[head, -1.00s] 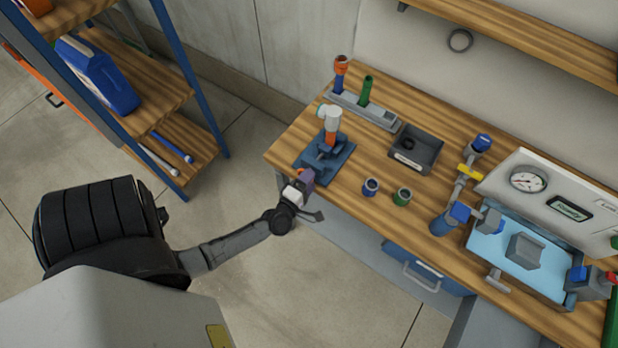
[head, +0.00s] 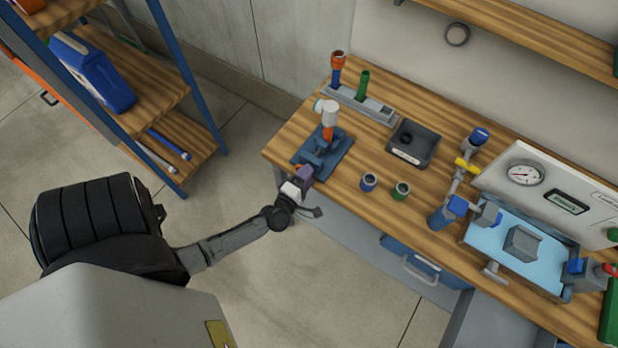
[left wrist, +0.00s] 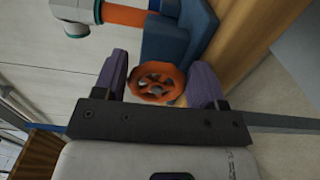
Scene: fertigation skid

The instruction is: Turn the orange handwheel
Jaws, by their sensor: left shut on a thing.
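The orange handwheel (left wrist: 158,69) shows in the left wrist view at the front of a blue vise-like fixture (left wrist: 165,38). My left gripper (left wrist: 161,78) has its two purple fingers on either side of the wheel and is shut on it. In the head view my left gripper (head: 304,175) is at the bench's front left edge, just in front of the blue fixture (head: 323,153). The wheel is mostly hidden there by the gripper. The fixture holds an upright orange pipe (head: 328,132) with a white fitting on top. My right gripper is not in view.
A dark bin (head: 413,143) and a grey rack (head: 371,110) stand behind. A gauge panel (head: 540,185) and piping are on the right. A shelf unit (head: 167,95) is at the left.

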